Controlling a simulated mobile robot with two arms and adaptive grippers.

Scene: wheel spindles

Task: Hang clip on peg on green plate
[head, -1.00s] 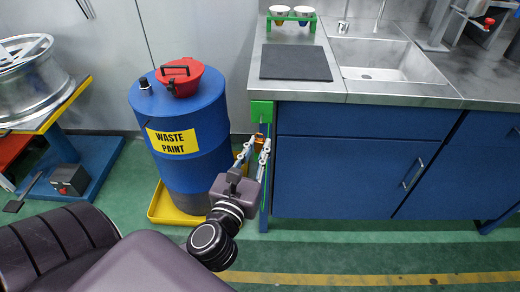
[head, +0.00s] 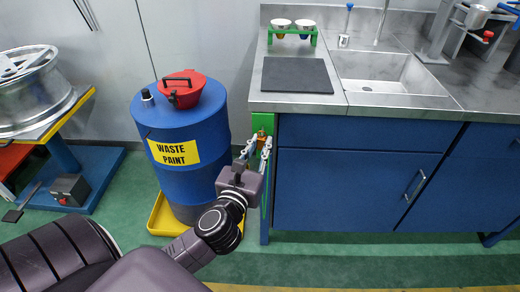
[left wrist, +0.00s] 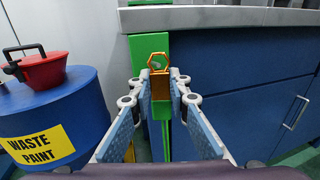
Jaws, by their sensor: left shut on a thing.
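The orange clip (left wrist: 159,63) has a hexagonal ring at its top and stands upright between the fingertips of my left gripper (left wrist: 159,82), which is shut on it. In the head view my left gripper (head: 258,147) is at the left end of the blue cabinet, just in front of the green plate (head: 262,122). The green plate (left wrist: 148,48) rises behind the clip in the left wrist view. The clip's ring overlaps the plate's right edge there. I cannot make out the peg clearly or tell whether the ring is around it. My right gripper is not in view.
A blue waste paint drum (head: 182,140) with a red lid (head: 181,90) stands close to the left of my arm. The grey countertop (head: 290,104) with its sink (head: 390,72) juts out above the cabinet (head: 350,185). A wheel rim (head: 35,90) is at far left.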

